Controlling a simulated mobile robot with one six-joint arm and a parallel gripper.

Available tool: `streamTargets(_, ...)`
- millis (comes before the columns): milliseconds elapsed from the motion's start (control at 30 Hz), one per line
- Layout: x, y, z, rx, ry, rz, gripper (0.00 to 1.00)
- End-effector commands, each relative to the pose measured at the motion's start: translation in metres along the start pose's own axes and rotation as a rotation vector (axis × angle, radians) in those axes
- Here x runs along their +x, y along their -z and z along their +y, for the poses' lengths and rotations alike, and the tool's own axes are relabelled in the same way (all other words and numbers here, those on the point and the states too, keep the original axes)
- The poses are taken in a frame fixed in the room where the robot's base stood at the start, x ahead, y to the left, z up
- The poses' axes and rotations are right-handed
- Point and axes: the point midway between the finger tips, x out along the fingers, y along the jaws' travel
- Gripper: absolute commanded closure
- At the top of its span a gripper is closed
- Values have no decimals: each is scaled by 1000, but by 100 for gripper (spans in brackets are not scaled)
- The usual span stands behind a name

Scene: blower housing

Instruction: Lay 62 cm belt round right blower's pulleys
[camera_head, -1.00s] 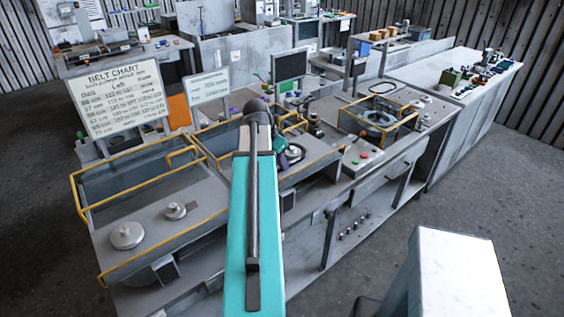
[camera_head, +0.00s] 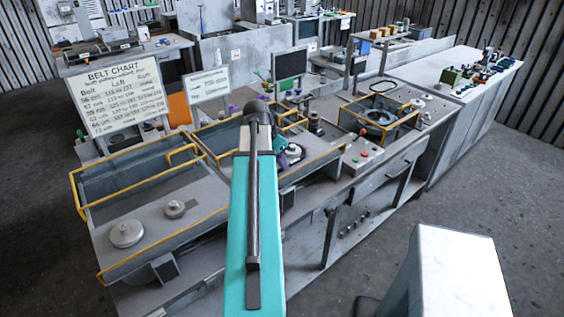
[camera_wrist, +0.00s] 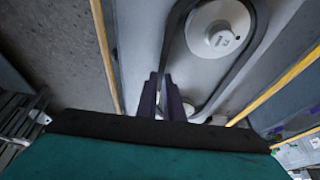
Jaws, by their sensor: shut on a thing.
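In the wrist view my gripper (camera_wrist: 163,97) is shut on a black belt (camera_wrist: 258,45). The belt's loop stretches from the dark purple fingers around the outside of a large pale pulley (camera_wrist: 215,32); I cannot tell whether it sits in the groove. A smaller pulley (camera_wrist: 188,108) shows partly behind the fingers, inside the loop as seen. In the head view the large pulley (camera_head: 294,151) sits in the yellow-railed housing right of my arm. There my gripper is mostly hidden behind my teal arm.
Yellow rails (camera_head: 318,162) edge this housing. Another railed housing on the left holds a large pulley (camera_head: 127,233) and a small one (camera_head: 175,208). The belt chart (camera_head: 120,97) stands behind. A control box (camera_head: 362,157) with buttons is to the right.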

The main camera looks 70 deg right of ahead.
Motion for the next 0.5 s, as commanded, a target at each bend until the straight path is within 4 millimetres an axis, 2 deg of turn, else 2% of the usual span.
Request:
streamTargets(400, 1, 0, 0, 0, 0, 0, 100)
streamTargets(500, 1, 0, 0, 1, 0, 0, 79)
